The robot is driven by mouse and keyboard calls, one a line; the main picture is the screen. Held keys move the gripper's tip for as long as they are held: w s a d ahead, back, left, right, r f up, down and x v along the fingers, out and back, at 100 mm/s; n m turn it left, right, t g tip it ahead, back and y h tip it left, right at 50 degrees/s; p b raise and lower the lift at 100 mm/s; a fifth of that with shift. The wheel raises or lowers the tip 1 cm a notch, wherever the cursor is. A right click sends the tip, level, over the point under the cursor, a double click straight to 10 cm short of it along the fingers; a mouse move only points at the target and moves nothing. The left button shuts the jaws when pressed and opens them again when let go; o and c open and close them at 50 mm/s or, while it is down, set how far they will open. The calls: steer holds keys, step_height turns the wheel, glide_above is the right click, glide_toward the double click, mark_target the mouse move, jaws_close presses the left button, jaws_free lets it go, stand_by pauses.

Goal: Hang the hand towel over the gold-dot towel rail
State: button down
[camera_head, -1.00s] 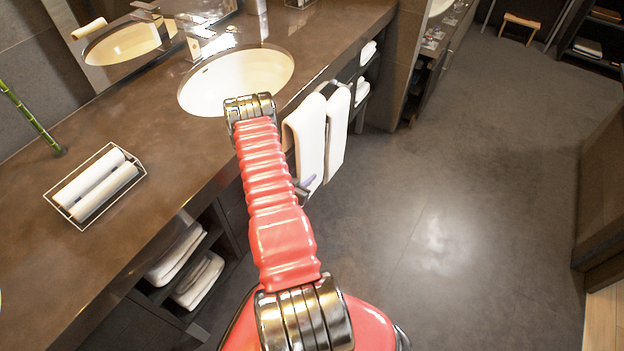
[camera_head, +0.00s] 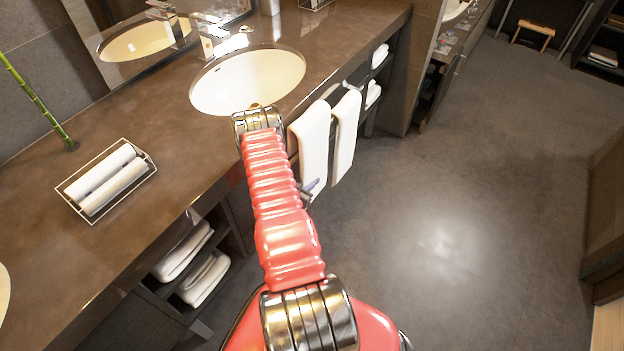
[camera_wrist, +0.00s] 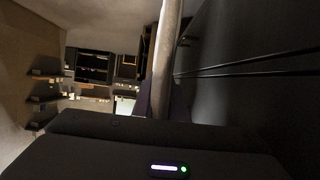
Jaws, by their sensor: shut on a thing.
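A white hand towel (camera_head: 313,146) hangs in front of the counter in the head view, with its upper end at the rail height. A second white towel (camera_head: 346,132) hangs just to its right. The rail is mostly hidden by the towels, and I cannot make out a gold dot. My gripper (camera_head: 309,188) shows only as a small purple tip beside the lower part of the left towel, behind my red arm. In the wrist view, my gripper (camera_wrist: 163,105) is shut on a pale, narrow strip (camera_wrist: 166,45), which looks like the hand towel seen edge-on.
The brown counter (camera_head: 160,165) carries a basin (camera_head: 247,82) and a wire tray (camera_head: 148,157) with rolled towels. Folded towels (camera_head: 204,278) lie on a shelf below. A dark panel (camera_wrist: 245,60) stands close at right in the wrist view. The floor (camera_head: 450,200) to the right is clear.

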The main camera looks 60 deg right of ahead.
steer(key=shift+f, duration=5.3)
steer(key=c, duration=1.7)
jaws_free()
step_height(320, 180, up, 10)
steer(key=shift+f, duration=0.1)
